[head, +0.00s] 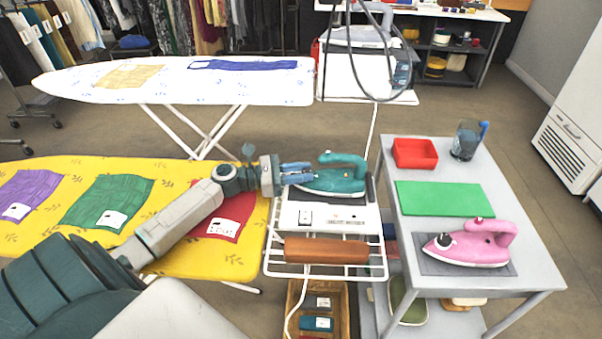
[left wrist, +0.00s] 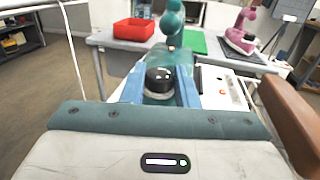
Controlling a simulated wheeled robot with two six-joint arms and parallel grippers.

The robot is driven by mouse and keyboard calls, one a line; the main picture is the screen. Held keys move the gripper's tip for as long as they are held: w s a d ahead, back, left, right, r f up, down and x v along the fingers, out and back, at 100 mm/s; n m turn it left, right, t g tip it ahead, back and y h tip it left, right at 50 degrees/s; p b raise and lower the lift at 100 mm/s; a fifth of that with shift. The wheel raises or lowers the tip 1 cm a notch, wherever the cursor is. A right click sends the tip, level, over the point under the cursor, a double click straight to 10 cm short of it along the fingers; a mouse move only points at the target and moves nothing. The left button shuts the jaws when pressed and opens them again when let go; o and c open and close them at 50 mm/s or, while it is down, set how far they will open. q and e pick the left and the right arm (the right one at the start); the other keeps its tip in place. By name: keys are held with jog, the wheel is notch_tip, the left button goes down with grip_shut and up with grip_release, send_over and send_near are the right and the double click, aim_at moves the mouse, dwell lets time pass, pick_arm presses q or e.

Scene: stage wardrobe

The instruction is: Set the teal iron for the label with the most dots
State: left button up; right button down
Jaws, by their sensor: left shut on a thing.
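The teal iron (head: 335,178) stands on the wire rack's dark rest, and it also shows in the left wrist view (left wrist: 181,60). My left gripper (head: 299,173) reaches its left end. In the left wrist view, the blue fingers (left wrist: 160,88) are shut on the iron's black dial (left wrist: 158,79). Any dial marks are hidden or too small. White labels lie on the purple cloth (head: 30,190), the green cloth (head: 112,192), the red cloth (head: 238,208) and the blue cloth (head: 255,66). Their dots are too small to count. My right gripper is not in view.
The yellow ironing board (head: 185,264) lies under my left arm. The rack (head: 325,270) holds a white panel and a brown roll (head: 326,251). A grey cart (head: 520,225) at right carries a pink iron (head: 470,244), a green mat (head: 444,199) and a red tray (head: 415,153).

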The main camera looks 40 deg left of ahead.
pick_arm(q)
jog(key=o, duration=1)
jog(key=shift+s+a, duration=0.25)
jog(key=v, duration=0.5)
jog(key=shift+f+b, duration=0.1)
jog(key=shift+b, duration=0.3)
jog(key=p+v, duration=0.1)
jog(key=v, duration=0.3)
jog(key=shift+a, duration=0.1)
jog(key=shift+s+a, duration=0.35)
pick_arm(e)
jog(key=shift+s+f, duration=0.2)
